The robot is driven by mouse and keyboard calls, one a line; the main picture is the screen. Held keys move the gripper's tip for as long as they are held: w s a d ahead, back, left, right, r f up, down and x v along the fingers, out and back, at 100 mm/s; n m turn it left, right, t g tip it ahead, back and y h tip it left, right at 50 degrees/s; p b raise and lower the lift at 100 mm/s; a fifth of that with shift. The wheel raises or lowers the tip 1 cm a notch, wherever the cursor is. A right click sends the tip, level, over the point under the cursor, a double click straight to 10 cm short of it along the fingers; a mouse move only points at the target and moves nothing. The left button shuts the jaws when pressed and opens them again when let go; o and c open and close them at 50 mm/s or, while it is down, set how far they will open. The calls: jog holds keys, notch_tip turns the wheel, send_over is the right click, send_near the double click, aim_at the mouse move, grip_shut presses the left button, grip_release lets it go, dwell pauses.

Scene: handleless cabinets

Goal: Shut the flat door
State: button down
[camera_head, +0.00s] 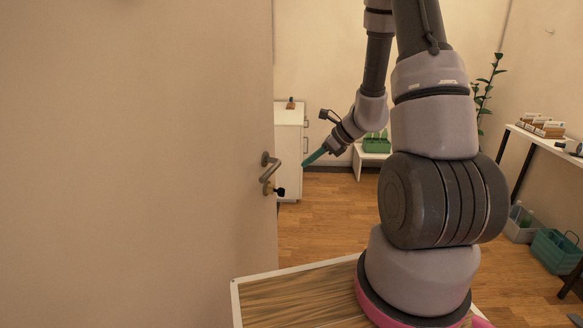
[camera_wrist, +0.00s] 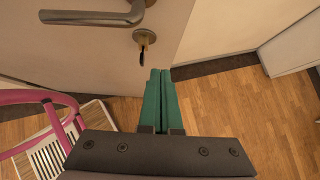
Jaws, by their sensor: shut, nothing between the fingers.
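The flat door (camera_head: 140,160) is a plain beige panel filling the left half of the head view. Its free edge is at the right, with the room visible beyond it. A metal lever handle (camera_head: 268,168) and a dark key (camera_head: 279,191) are near that edge. In the wrist view the door (camera_wrist: 80,50), handle (camera_wrist: 95,18) and key (camera_wrist: 143,42) fill the upper left. My gripper (camera_head: 306,162) has green fingers, shut and empty, to the right of the handle in the head view. In the wrist view its fingertips (camera_wrist: 160,72) appear just below the key, by the door edge; contact is unclear.
A white cabinet (camera_head: 288,140) stands behind the door edge, and a low white bench (camera_head: 368,160) holds a green box. At the right are a shelf table (camera_head: 530,138), a teal basket (camera_head: 553,250) and a grey bin (camera_head: 520,226). Wooden floor (camera_head: 325,220) is clear between.

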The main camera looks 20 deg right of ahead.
aim_at(270, 179)
jog(key=x, duration=0.3)
jog(key=a+r+x, duration=0.1)
jog(key=x, duration=0.3)
jog(key=w+x, duration=0.1)
jog(key=x, duration=0.3)
jog(key=shift+a+r, duration=0.25)
jog(key=shift+a, duration=0.1)
jog(key=shift+w+a, duration=0.3)
jog(key=shift+a, duration=0.1)
